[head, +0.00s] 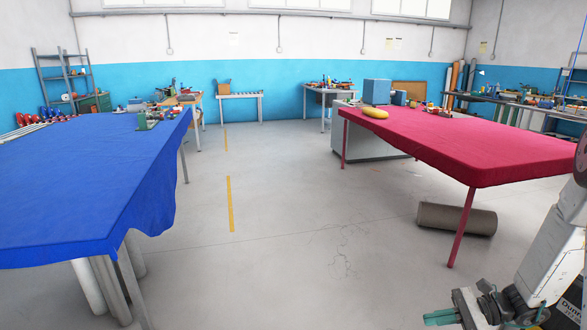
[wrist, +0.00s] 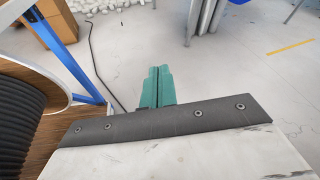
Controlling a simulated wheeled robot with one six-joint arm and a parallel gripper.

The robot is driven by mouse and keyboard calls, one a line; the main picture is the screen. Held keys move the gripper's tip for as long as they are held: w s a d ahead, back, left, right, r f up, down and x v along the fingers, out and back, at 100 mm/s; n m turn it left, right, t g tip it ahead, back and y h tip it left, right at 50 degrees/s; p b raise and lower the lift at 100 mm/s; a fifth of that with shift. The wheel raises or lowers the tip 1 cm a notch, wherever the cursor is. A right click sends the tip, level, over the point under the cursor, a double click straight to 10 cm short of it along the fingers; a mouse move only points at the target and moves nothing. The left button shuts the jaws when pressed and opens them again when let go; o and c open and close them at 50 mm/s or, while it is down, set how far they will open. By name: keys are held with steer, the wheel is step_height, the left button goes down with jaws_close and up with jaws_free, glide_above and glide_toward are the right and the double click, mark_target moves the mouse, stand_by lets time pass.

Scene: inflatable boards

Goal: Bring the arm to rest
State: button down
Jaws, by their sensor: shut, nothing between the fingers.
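My gripper (head: 440,316) is at the bottom right of the head view, low over the floor and to the right of the middle aisle. Its green fingers show in the wrist view (wrist: 157,88), pressed together with nothing between them. My pale arm comes in from the right edge of the head view. The fingers point out over bare grey floor and touch nothing that I can see.
A blue-covered table (head: 90,180) stands at left and a red-covered table (head: 480,140) at right, with a brown roll (head: 457,218) on the floor under it. The aisle floor (head: 290,220) is clear. The wrist view shows a black coil (wrist: 22,120) and a dark cable (wrist: 97,65).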

steer(key=s+a+r+n+h, duration=0.3)
steer(key=s+r+n+h, duration=0.1)
steer(key=s+r, duration=0.3)
steer(key=s+a+r+n+h, duration=0.2)
steer(key=s+r+n+h, duration=0.3)
steer(key=r, duration=0.7)
steer(key=s+a+r+n+h, duration=0.3)
steer(key=s+r+n+h, duration=0.2)
steer(key=s+r+n, duration=0.3)
steer(key=s+r, duration=0.1)
steer(key=s, duration=0.2)
steer(key=shift+s+a+r+g, duration=0.15)
steer(key=shift+s+a+g, duration=0.05)
steer(key=shift+a+g, duration=0.2)
steer(key=shift+d, duration=0.1)
